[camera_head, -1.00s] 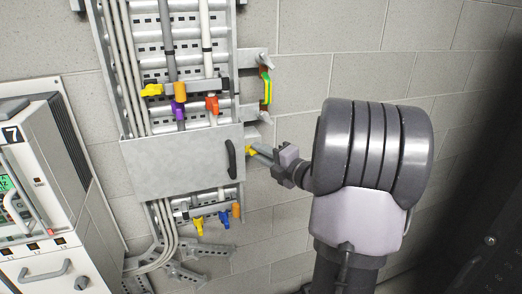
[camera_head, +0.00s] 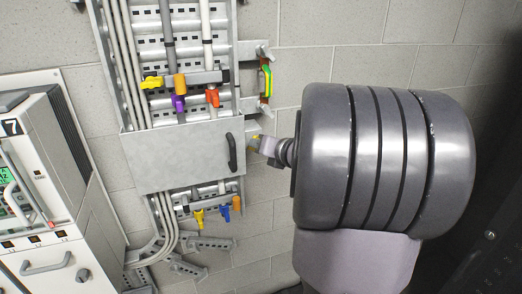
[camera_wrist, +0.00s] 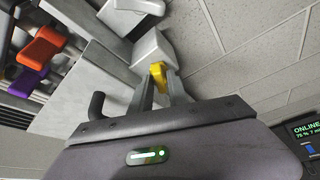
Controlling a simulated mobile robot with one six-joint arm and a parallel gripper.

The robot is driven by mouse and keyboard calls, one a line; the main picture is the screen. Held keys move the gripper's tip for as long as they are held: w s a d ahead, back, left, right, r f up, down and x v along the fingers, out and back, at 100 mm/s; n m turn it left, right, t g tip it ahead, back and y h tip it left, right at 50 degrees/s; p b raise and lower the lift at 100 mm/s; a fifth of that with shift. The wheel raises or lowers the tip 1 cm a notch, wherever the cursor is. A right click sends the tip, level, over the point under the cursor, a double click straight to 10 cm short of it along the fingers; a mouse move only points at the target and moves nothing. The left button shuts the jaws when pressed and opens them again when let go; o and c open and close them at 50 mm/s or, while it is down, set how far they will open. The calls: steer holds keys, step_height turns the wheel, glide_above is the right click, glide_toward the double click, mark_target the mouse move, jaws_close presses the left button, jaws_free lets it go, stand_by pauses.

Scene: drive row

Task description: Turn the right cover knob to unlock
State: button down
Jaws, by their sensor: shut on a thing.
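The right cover knob is yellow and sits on a grey block at the right side of the grey cover (camera_head: 170,160). In the wrist view the yellow knob (camera_wrist: 157,71) is between the two finger ends of my gripper (camera_wrist: 160,84), which is shut on it. In the head view my gripper (camera_head: 263,144) is at the block just right of the cover, and my large arm link fills the space to its right. Only a speck of the knob shows there. A black handle (camera_head: 232,152) stands on the cover's right side; it also shows in the wrist view (camera_wrist: 96,105).
Pipes with yellow, orange, purple and red valve handles (camera_head: 212,96) run above the cover. More small handles (camera_head: 199,218) are below it. A green and yellow part (camera_head: 266,80) is on a bracket above my gripper. A white cabinet (camera_head: 45,200) stands at the left.

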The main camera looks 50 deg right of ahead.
steer(key=n+g+h+b, duration=0.1)
steer(key=n+h+b, duration=0.1)
steer(key=n+b, duration=0.1)
steer(key=shift+w+a+b, duration=0.1)
steer(key=shift+b, duration=0.75)
steer(key=shift+r+n+g, duration=0.15)
steer(key=shift+n+g, duration=0.15)
steer(key=shift+n, duration=0.1)
steer(key=c, duration=1.5)
jaws_free()
steer(key=shift+o, duration=0.2)
